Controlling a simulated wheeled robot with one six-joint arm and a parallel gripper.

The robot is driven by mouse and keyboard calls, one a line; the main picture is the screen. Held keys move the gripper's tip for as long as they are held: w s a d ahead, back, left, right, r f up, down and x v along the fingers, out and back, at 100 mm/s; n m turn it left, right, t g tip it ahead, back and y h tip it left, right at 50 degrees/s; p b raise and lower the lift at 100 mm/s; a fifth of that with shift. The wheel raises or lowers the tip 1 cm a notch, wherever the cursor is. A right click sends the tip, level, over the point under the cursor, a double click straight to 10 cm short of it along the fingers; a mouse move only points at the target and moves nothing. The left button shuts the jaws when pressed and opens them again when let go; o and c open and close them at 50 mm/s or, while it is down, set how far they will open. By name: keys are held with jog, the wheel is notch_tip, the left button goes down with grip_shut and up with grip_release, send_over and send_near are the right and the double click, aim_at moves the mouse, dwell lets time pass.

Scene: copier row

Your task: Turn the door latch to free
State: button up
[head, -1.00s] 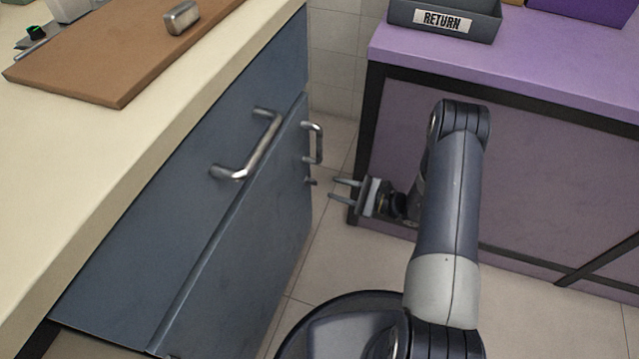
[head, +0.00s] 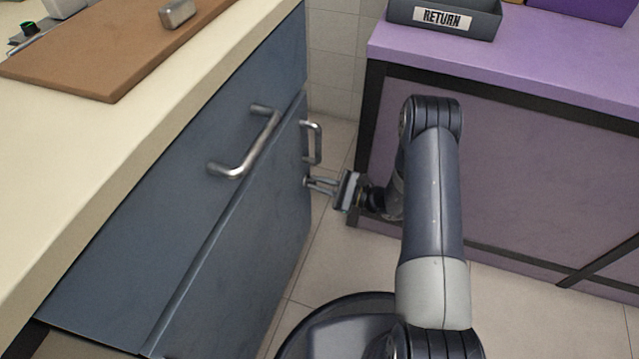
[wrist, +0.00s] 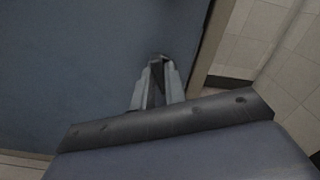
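The blue-grey cabinet door (head: 245,255) is closed below a drawer front. Its small latch sits near the door's right edge, below the upright bar handle (head: 312,143). In the head view the latch is mostly hidden by my fingertips. My gripper (head: 308,182) reaches in from the right with its fingertips at the latch, and the fingers are close together. In the wrist view, my gripper (wrist: 158,68) meets the door face (wrist: 75,65), with a narrow dark piece, apparently the latch (wrist: 157,72), between the fingers. The latch's turn angle is hard to tell.
A drawer handle (head: 245,145) juts out left of my gripper. A cream counter (head: 120,160) carries a brown board (head: 110,60). A purple bench (head: 540,60) with a RETURN tray (head: 480,28) stands at the right. Tiled floor lies between.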

grip_shut()
jog(key=m, duration=0.4)
jog(key=shift+m+b, duration=0.3)
jog(key=shift+m, duration=0.1)
jog(key=shift+o, duration=2.4)
grip_release()
jog(key=shift+d, duration=0.1)
jog(key=p+v, duration=0.2)
jog(key=v, duration=0.8)
jog(key=shift+d, duration=0.35)
